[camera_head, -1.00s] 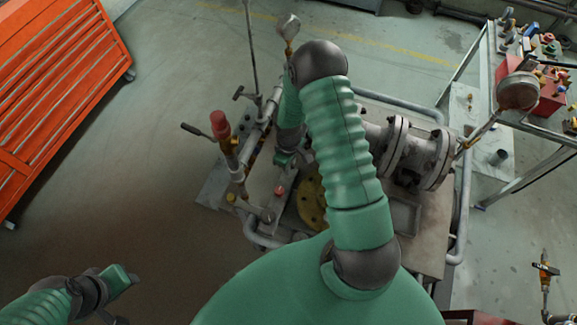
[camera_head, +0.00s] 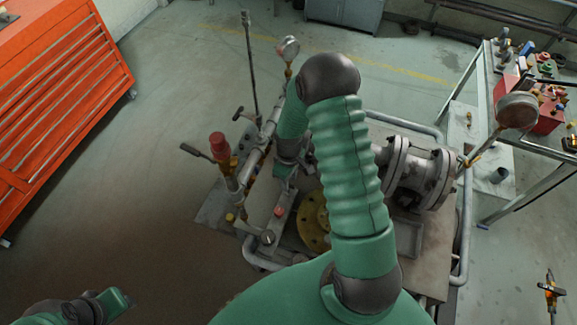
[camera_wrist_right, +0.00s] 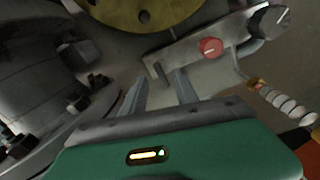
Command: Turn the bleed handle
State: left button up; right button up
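A valve rig stands in the middle of the head view, with a black-handled lever (camera_head: 197,152) and a small T-handle (camera_head: 238,113) on its left side. I cannot tell which part is the bleed handle. My right arm reaches over the rig. In the right wrist view my right gripper (camera_wrist_right: 160,90) has its two fingers apart, near a grey panel with a red knob (camera_wrist_right: 210,46) and a dark knob (camera_wrist_right: 270,19). Nothing is clearly held between the fingers. In the head view its fingertips are hard to make out. My left gripper (camera_head: 118,300) is low at the left, away from the rig.
A red-capped valve (camera_head: 219,147) and a gauge (camera_head: 288,48) rise from the rig. A yellow flange (camera_head: 312,222) and grey flanged pipe (camera_head: 420,172) lie around my right arm. An orange cabinet (camera_head: 60,110) is at left, a loaded table at right. Floor at left is clear.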

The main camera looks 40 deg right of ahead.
notch_tip(320, 180, up, 12)
jog(key=shift+b, duration=0.4)
jog(key=shift+r, duration=0.1)
jog(key=shift+a, duration=0.1)
